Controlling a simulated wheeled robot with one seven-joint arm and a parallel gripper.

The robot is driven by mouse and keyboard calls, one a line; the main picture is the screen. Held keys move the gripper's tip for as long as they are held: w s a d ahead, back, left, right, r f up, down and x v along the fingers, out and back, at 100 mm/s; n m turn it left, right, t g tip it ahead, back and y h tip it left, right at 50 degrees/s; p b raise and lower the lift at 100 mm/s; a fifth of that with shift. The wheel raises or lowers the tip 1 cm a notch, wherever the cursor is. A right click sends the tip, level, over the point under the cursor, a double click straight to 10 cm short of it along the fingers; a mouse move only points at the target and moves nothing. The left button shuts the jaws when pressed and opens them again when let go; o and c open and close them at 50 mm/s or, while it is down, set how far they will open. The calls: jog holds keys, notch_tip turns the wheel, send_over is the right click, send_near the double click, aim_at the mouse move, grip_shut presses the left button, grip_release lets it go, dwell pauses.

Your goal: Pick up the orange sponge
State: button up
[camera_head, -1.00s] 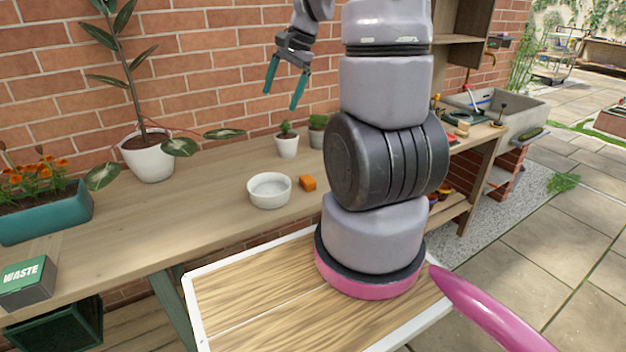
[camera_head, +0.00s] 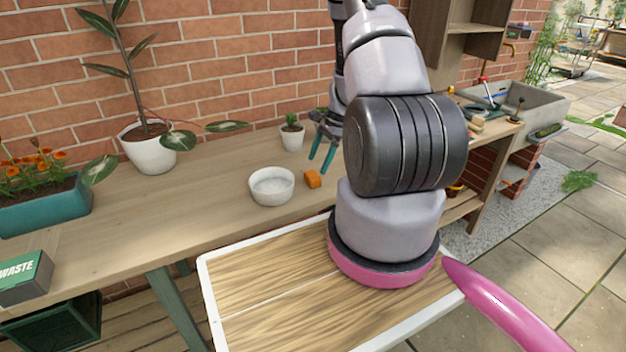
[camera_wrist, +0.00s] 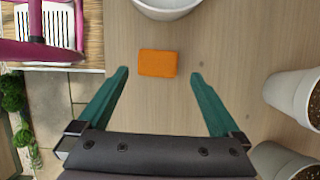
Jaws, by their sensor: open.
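The orange sponge (camera_head: 312,179) lies on the wooden bench, just right of the white bowl. In the wrist view the sponge (camera_wrist: 158,63) lies flat, a little beyond the fingertips and roughly centred between them. My gripper (camera_head: 322,158) is open and empty, with teal fingers pointing down above the bench, close behind the sponge in the head view. Its spread fingers also show in the wrist view (camera_wrist: 159,75). The sponge is fully visible and nothing touches it.
The white bowl (camera_head: 272,186) stands close to the sponge. A small potted plant (camera_head: 292,136) is behind, and white pots (camera_wrist: 292,95) stand right of my gripper in the wrist view. A larger plant pot (camera_head: 149,150) is at left.

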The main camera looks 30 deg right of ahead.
aim_at(313, 174)
jog(key=shift+x, duration=3)
jog(key=shift+s+a, duration=0.1)
jog(key=shift+s, duration=0.05)
jog(key=c, duration=1.2)
notch_tip(313, 174, up, 10)
jog(key=shift+r, duration=0.1)
jog(key=o, duration=0.8)
jog(key=shift+c, duration=0.2)
jog(key=c, duration=0.6)
